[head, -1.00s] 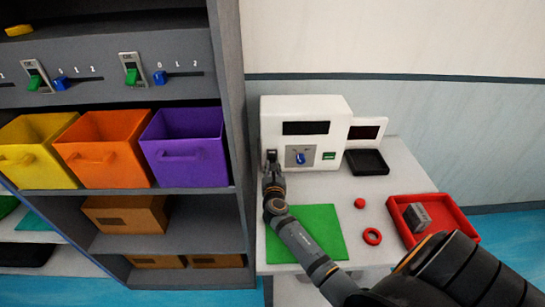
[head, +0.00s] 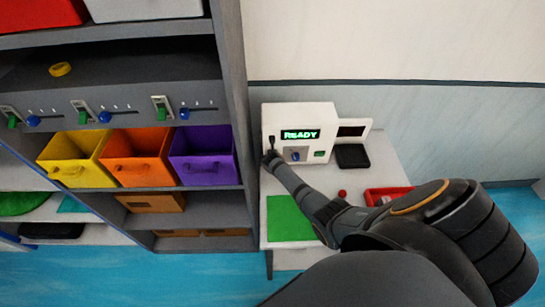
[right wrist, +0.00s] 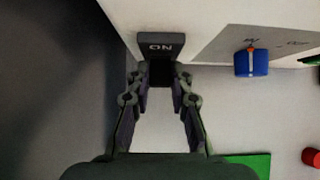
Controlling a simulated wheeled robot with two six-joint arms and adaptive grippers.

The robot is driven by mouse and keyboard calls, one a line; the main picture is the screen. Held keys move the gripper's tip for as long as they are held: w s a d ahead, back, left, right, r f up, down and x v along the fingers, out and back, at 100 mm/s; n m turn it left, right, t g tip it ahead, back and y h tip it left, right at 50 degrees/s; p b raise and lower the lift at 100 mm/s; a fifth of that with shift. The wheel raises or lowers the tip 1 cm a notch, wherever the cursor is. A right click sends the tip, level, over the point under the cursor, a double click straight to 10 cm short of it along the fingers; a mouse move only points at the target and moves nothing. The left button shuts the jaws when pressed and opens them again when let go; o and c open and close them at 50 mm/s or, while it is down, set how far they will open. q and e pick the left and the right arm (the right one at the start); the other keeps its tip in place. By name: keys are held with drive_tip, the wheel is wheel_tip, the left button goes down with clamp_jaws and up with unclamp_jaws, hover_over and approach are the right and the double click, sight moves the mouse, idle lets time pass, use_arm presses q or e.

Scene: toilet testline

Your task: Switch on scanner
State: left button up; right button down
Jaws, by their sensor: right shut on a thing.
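The white scanner (head: 325,111) stands on a white table beside the shelf. Its screen (head: 300,134) is lit with the green word READY. A dark power switch (head: 271,142) is on the left of its front, and in the right wrist view the switch (right wrist: 160,43) shows the word ON. My right gripper (head: 270,157) is at the switch. In the right wrist view my right gripper (right wrist: 162,76) is shut on the dark switch lever between its fingertips. A blue knob (head: 295,155) is right of the switch. My left gripper is not in view.
A shelf with yellow, orange and purple bins (head: 202,155) stands close on the left. A green mat (head: 289,219), a black tray (head: 352,156), a red tray (head: 388,192) and a small red piece (head: 342,193) are on the table. My right arm crosses the table.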

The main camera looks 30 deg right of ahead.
drive_tip(key=shift+w+r+g+y, duration=0.1)
drive_tip(key=shift+g+y, duration=0.2)
drive_tip(key=shift+g, duration=0.1)
idle(0.3)
drive_tip(key=c, duration=1.2)
unclamp_jaws()
drive_tip(key=shift+r, duration=0.1)
drive_tip(key=v, duration=1.1)
drive_tip(key=shift+r, duration=0.45)
drive_tip(key=shift+a+f, duration=0.1)
